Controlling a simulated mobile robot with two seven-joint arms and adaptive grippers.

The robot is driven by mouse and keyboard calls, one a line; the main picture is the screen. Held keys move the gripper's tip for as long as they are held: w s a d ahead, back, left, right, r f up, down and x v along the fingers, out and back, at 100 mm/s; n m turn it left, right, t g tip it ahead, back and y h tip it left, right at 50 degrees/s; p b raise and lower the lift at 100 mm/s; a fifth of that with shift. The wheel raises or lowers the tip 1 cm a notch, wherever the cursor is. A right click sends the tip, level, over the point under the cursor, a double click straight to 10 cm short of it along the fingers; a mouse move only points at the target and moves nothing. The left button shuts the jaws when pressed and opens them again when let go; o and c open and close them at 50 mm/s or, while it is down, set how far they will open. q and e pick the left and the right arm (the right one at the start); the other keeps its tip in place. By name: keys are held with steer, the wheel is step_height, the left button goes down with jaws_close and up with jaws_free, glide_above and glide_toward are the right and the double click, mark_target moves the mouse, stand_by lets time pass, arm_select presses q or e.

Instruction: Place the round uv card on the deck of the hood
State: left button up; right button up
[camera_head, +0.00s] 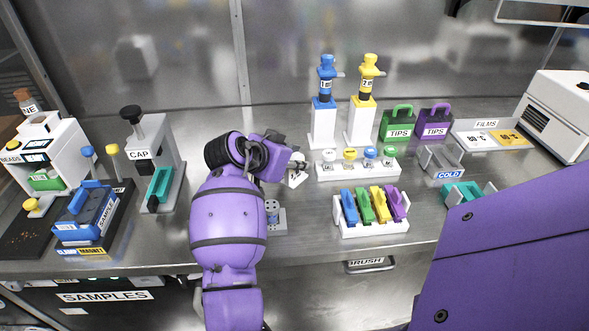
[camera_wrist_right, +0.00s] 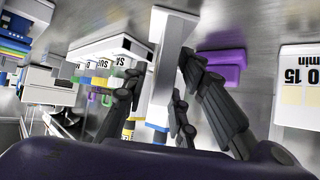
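My right gripper (camera_head: 284,160) reaches over the steel deck (camera_head: 300,235) in the head view, left of the pipette stands. In the right wrist view its dark fingers (camera_wrist_right: 160,85) are spread apart, with a white post showing in the gap; I see nothing clearly held. A small white piece (camera_head: 297,178) with a dark mark shows beside the gripper in the head view. It is too small and partly covered to tell whether it is the round uv card. I cannot make out the card for certain in either view. My left gripper is not in view.
Blue (camera_head: 323,120) and yellow (camera_head: 361,120) pipette stands, a tube rack (camera_head: 330,172) and a coloured-clip rack (camera_head: 372,229) stand right of the gripper. A capper (camera_head: 150,150) stands left. Tips boxes (camera_head: 397,124) and a white machine (camera_head: 560,115) are farther right.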

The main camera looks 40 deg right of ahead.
mark_target(294, 156)
jaws_close()
steer(key=shift+r, duration=0.65)
step_height(294, 156, up, 2)
steer(key=shift+a+r, duration=0.1)
steer(key=shift+r, duration=0.05)
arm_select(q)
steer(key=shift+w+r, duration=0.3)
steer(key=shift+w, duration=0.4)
arm_select(e)
steer(key=s+a+r, duration=0.9)
steer(key=s, duration=0.1)
steer(key=shift+a+r, duration=0.15)
steer(key=shift+a, duration=0.15)
